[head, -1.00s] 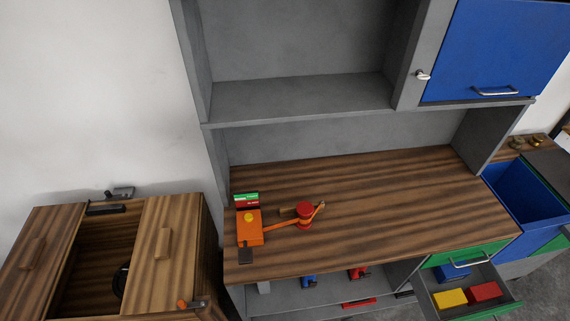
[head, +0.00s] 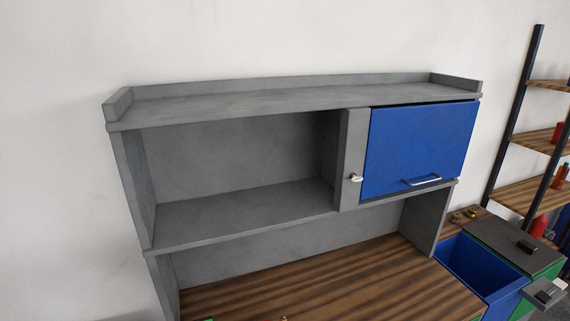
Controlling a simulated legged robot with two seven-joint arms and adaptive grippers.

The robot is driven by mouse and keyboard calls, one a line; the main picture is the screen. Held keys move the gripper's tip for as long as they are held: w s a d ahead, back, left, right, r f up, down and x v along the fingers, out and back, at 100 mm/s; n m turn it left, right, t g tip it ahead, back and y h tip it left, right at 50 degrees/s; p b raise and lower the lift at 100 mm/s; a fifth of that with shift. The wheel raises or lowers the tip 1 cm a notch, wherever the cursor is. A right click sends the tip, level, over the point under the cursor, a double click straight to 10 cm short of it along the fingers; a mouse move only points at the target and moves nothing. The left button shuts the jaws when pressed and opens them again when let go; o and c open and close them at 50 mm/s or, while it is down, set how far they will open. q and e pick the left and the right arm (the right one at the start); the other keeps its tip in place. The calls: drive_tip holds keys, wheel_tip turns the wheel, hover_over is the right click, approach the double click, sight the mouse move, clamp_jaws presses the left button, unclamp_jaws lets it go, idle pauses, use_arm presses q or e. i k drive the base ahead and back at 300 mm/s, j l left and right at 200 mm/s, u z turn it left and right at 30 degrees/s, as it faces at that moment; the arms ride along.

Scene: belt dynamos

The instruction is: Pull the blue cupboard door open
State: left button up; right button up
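The blue cupboard door (head: 420,147) is at the upper right of the grey shelf unit in the head view. It looks shut, flush with the cupboard front. A silver bar handle (head: 421,181) sits along its lower edge. A small light-coloured knob or latch (head: 355,178) is on the grey panel to the left of the door. Neither of my grippers shows in the view.
The open grey shelf (head: 240,213) is empty. The wooden worktop (head: 330,285) lies below. A blue bin (head: 482,268) and a green-edged cabinet with a dark top (head: 512,245) stand at right. A rack with wooden shelves (head: 530,195) is at far right.

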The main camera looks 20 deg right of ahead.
sight(408, 147)
drive_tip(key=l+z, duration=0.1)
drive_tip(key=z, duration=0.35)
drive_tip(key=l+z, duration=0.1)
drive_tip(key=z, duration=0.35)
drive_tip(key=l+z, duration=0.1)
drive_tip(key=z, duration=0.35)
drive_tip(key=i+l+z, duration=0.25)
drive_tip(key=l, duration=0.25)
drive_tip(key=i+l+z, duration=0.2)
drive_tip(key=l, duration=0.25)
drive_tip(key=i, duration=0.05)
